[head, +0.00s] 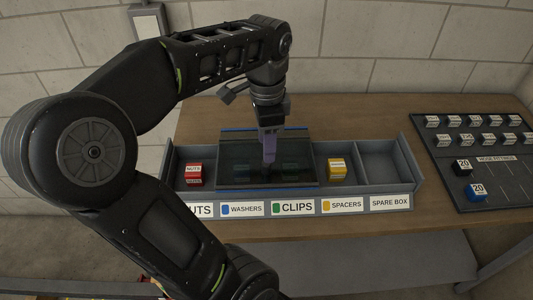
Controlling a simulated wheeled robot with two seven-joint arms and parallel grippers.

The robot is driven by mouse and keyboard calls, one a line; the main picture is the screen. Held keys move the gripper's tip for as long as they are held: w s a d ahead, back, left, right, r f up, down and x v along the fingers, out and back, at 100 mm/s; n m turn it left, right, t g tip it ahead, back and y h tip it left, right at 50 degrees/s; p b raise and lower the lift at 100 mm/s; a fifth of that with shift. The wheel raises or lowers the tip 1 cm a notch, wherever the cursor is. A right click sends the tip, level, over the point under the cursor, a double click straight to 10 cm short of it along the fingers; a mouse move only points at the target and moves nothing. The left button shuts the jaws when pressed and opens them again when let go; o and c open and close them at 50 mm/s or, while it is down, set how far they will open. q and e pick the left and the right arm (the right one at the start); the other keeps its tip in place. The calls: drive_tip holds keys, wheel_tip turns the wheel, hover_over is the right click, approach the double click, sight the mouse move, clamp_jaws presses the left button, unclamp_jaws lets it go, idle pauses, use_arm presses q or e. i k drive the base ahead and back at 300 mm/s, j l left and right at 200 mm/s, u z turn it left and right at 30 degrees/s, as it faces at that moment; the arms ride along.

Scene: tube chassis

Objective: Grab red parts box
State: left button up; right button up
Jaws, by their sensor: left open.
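The red parts box (194,173) is a small red and white block. It sits in the far-left compartment of the grey divided tray (402,170), above a label partly hidden by my arm that reads "UTS". My left gripper (269,163) points down over the middle of the tray, to the right of the red box and apart from it. It is open, seen nearly edge-on, with no object visible in it. Below it, a dark see-through panel (235,170) with blue edges covers the washers and clips compartments. My right gripper is out of view.
A yellow box (337,168) sits in the spacers compartment. The spare box compartment (377,168) looks empty. A dark board (480,150) with rows of small labelled blocks lies on the right of the wooden table (360,112). A block wall stands behind.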

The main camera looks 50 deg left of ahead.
sight(194, 175)
drive_tip(key=k, duration=1)
